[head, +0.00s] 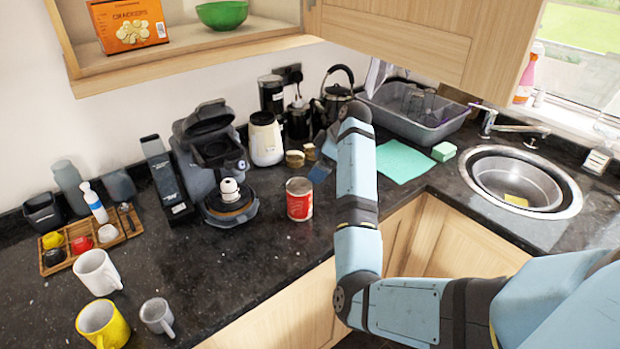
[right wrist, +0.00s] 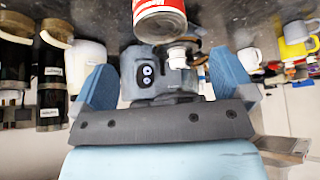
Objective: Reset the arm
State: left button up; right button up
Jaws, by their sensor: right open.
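My right arm comes in from the right in the head view and reaches over the counter. Its gripper (head: 322,152) is partly hidden behind the wrist, with one blue finger showing. In the right wrist view the two blue fingers of this gripper (right wrist: 164,78) stand wide apart with nothing held. A red and white can (head: 299,199) stands upright on the counter to the left of the gripper, apart from it. It also shows at the top of the right wrist view (right wrist: 160,20). My left gripper is not in view.
A dark coffee machine (head: 213,160), a white grinder (head: 265,140) and a kettle (head: 337,97) stand along the wall. Mugs (head: 97,272) and a wooden tray (head: 131,227) are at left. A sink (head: 515,181) is at right. The front middle counter is clear.

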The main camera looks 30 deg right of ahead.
jog(key=shift+v, duration=0.85)
jog(key=shift+f, duration=0.1)
jog(key=s+a+f+m+g+h, duration=0.1)
jog(key=s+a+f+m+h, duration=0.15)
jog(key=s+f, duration=0.5)
jog(key=s+a+f+m+h, duration=0.25)
jog(key=s+f, duration=0.25)
jog(key=s, duration=0.5)
jog(key=s+a+m, duration=0.1)
jog(key=s+a, duration=0.6)
jog(key=s, duration=0.4)
jog(key=s+a+m, duration=0.1)
jog(key=s+a, duration=0.6)
jog(key=s, duration=0.5)
jog(key=w+a+f+t+y+p, duration=0.3)
jog(key=w+a+f+t, duration=0.3)
jog(key=f, duration=0.4)
jog(key=shift+w+f+n+t+y, duration=0.2)
jog(key=shift+w+n+t+y, duration=0.25)
jog(key=shift+t, duration=0.45)
